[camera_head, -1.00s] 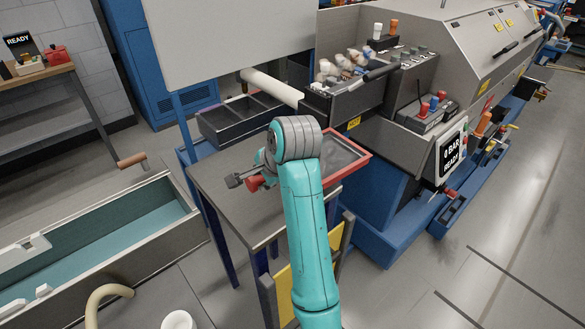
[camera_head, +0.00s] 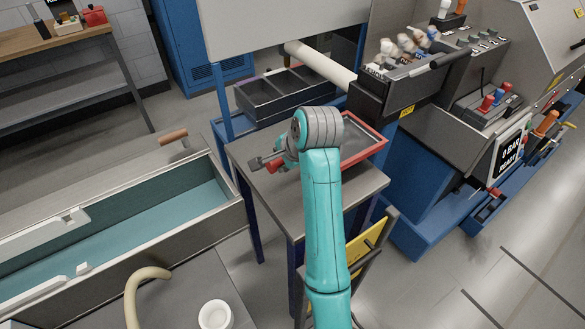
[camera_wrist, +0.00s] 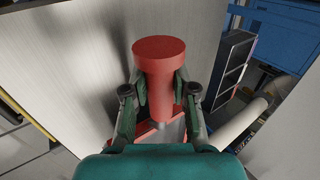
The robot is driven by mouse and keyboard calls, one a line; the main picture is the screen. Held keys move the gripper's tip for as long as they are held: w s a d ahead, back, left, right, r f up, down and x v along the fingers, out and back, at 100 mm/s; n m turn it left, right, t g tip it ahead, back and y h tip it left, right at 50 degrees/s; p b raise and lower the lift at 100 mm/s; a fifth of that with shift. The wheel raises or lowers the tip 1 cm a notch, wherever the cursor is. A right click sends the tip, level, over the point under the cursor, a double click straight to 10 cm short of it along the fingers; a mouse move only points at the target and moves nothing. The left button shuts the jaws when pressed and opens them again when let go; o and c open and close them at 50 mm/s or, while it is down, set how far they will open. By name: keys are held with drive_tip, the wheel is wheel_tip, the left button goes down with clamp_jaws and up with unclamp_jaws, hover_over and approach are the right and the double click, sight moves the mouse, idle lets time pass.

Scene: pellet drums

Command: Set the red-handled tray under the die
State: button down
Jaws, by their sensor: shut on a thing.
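The red-rimmed tray (camera_head: 365,150) has a grey floor and shows in the head view beyond my arm, over the far right part of a grey-topped table. My arm hides its near left part. My gripper (camera_wrist: 161,92) is shut on the tray's red handle (camera_wrist: 160,62), a round red grip with a wide flat end, in the wrist view. In the head view only a little red shows by the gripper (camera_head: 268,164). I cannot tell whether the tray touches the table. The dark machine head (camera_head: 385,88), probably the die, stands just behind and right of the tray.
The grey table (camera_head: 300,205) has bare top near my arm. A dark divided bin (camera_head: 268,98) and a pale tube (camera_head: 320,65) lie behind it. A long teal-lined trough (camera_head: 150,220) is left. A yellow panel (camera_head: 367,240) stands at the table's front right.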

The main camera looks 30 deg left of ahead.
drive_tip(key=shift+f, duration=2.7)
drive_tip(key=c, duration=0.9)
unclamp_jaws()
drive_tip(key=shift+c, duration=0.2)
drive_tip(key=v, duration=1.2)
